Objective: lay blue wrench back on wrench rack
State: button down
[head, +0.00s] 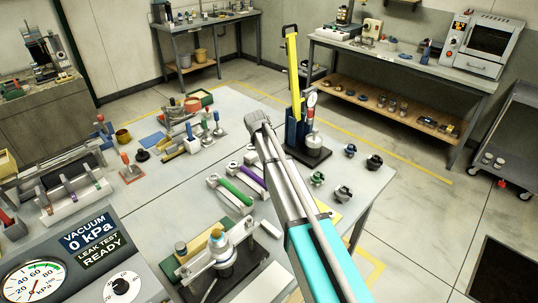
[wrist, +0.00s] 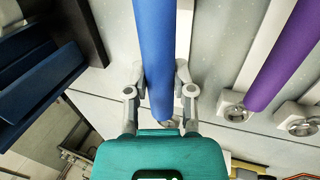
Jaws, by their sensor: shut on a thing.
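The blue wrench (wrist: 156,50) shows in the wrist view as a long blue handle running from the top edge to the middle. My gripper (wrist: 161,76) is shut on it, one finger on each side. The purple wrench (wrist: 285,55) lies to its right on pale supports with round fittings. In the head view the wrench rack (head: 214,180) has pale end supports bearing a green wrench (head: 236,192) and the purple wrench (head: 246,184). My arm hides the gripper and the blue wrench there. I cannot tell whether the blue wrench touches the rack.
A hand pump with a yellow lever (head: 292,70) stands just beyond my arm. Several small dark and green fittings (head: 343,192) lie to its right. A gauge panel (head: 75,270) and a clamp fixture (head: 220,255) are in front. Dark blue blocks (wrist: 40,75) show left in the wrist view.

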jog(key=shift+f+b, duration=1.4)
jog(key=shift+f, duration=0.35)
jog(key=shift+f, duration=0.25)
jog(key=shift+c, duration=2)
grip_release()
jog(key=shift+r, duration=0.15)
notch_tip(320, 180, up, 9)
jog(key=p, duration=0.8)
jog(key=shift+s, duration=0.1)
